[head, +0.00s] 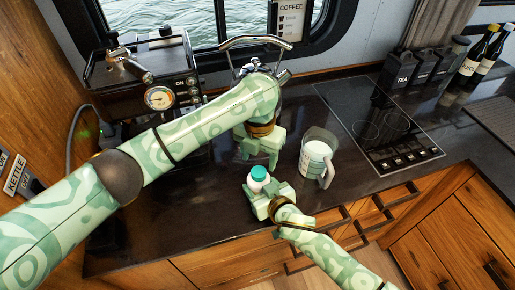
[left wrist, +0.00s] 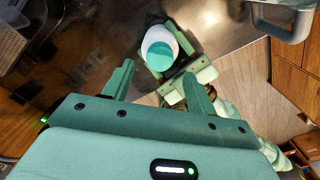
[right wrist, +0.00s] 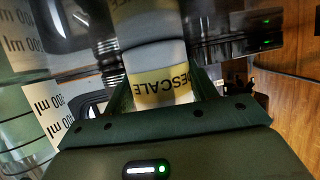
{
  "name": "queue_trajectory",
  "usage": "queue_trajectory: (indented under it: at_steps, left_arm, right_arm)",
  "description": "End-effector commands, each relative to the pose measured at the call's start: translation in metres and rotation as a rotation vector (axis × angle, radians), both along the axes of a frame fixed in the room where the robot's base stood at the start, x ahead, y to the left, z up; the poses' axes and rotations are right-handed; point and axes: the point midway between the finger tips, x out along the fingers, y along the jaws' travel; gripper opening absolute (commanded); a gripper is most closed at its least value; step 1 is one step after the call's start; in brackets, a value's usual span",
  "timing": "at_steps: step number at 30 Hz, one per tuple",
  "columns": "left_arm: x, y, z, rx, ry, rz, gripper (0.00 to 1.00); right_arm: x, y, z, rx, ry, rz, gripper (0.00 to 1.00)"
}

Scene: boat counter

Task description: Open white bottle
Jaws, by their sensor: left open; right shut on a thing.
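The white bottle (head: 256,186) with a teal cap (head: 259,172) is upright near the counter's front edge. My right gripper (head: 262,194) is shut on its body from the front. In the right wrist view the bottle's yellow label (right wrist: 160,88), reading "DESCALE", shows between the fingers. My left gripper (head: 259,158) is open and empty, pointing down just above and behind the bottle. In the left wrist view the teal cap (left wrist: 161,56) and white bottle (left wrist: 157,36) lie beyond the open fingertips, apart from them. Whether the bottle touches the counter is unclear.
A clear measuring jug (head: 316,157) with white contents stands close to the right of the grippers. A coffee machine (head: 150,85) is at the back left. A black hob (head: 380,125) lies to the right. The dark counter (head: 205,200) is bare left of the bottle.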

Motion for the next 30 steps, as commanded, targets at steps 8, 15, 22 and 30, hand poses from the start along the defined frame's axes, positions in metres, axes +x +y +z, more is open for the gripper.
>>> queue_trajectory:
  at_steps: [8, 15, 22, 30]
  left_arm:
    - [0.000, 0.000, -0.043, 0.000, 0.002, 0.003, 0.57]
    - [0.000, 0.000, -0.054, 0.002, -0.001, 0.002, 0.57]
    - [0.000, 0.000, -0.053, 0.002, -0.001, 0.002, 0.38]
    - [0.000, 0.001, -0.053, 0.002, -0.001, 0.006, 0.11]
  right_arm:
    - [0.000, 0.000, 0.000, 0.000, 0.000, 0.000, 0.00]
    - [0.000, 0.000, 0.000, 0.000, 0.000, 0.000, 0.00]
    - [0.000, 0.000, 0.000, 0.000, 0.000, 0.000, 0.00]
    - [0.000, 0.000, 0.000, 0.000, 0.000, 0.000, 0.00]
